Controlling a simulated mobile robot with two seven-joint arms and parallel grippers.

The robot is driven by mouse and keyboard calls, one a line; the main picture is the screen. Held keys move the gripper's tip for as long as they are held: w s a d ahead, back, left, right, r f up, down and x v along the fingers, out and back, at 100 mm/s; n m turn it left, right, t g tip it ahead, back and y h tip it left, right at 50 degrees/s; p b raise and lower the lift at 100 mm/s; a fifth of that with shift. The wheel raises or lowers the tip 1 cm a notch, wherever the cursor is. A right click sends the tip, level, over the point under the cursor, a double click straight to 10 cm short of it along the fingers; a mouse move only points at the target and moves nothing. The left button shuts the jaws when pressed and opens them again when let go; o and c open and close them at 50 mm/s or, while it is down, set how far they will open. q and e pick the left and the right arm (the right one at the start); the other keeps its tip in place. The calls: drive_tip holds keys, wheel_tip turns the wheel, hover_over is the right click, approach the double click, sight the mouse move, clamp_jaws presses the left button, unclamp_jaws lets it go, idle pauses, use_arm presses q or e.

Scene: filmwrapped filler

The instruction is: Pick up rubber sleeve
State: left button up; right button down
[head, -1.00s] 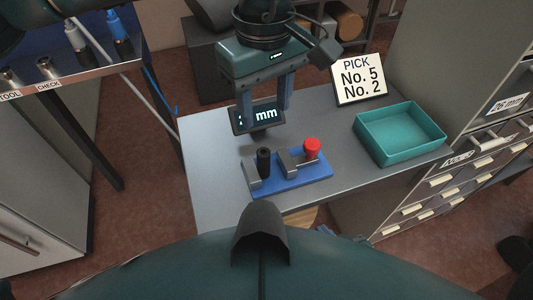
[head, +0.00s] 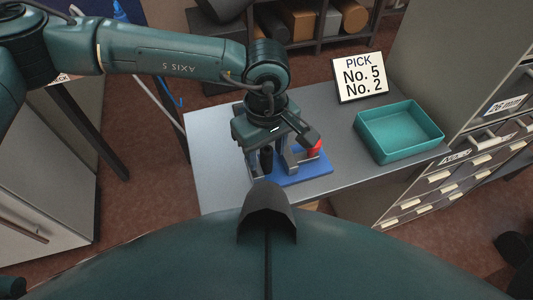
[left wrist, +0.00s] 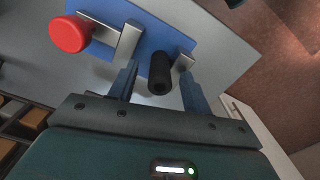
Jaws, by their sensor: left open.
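The rubber sleeve seems to be the black upright cylinder (head: 267,160) on the left end of a blue fixture (head: 305,179). It also shows in the left wrist view (left wrist: 160,73). My left gripper (head: 268,165) is low over the fixture, pointing down, jaws apart. In the left wrist view the sleeve appears between the two fingers (left wrist: 159,88), with a visible gap on each side. I cannot tell how far down the fingers reach along it. My right gripper is not in view.
A red knob (head: 314,148) on a metal bracket stands on the fixture's right part, close to the right finger. A teal tray (head: 400,150) and a sign (head: 360,80) reading "PICK No. 5 No. 2" are on the grey table (head: 215,180). Drawers (head: 440,180) stand at right.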

use_arm(q)
drive_tip(key=shift+f, duration=0.2)
clamp_jaws()
idle(0.4)
drive_tip(key=shift+r, duration=0.1)
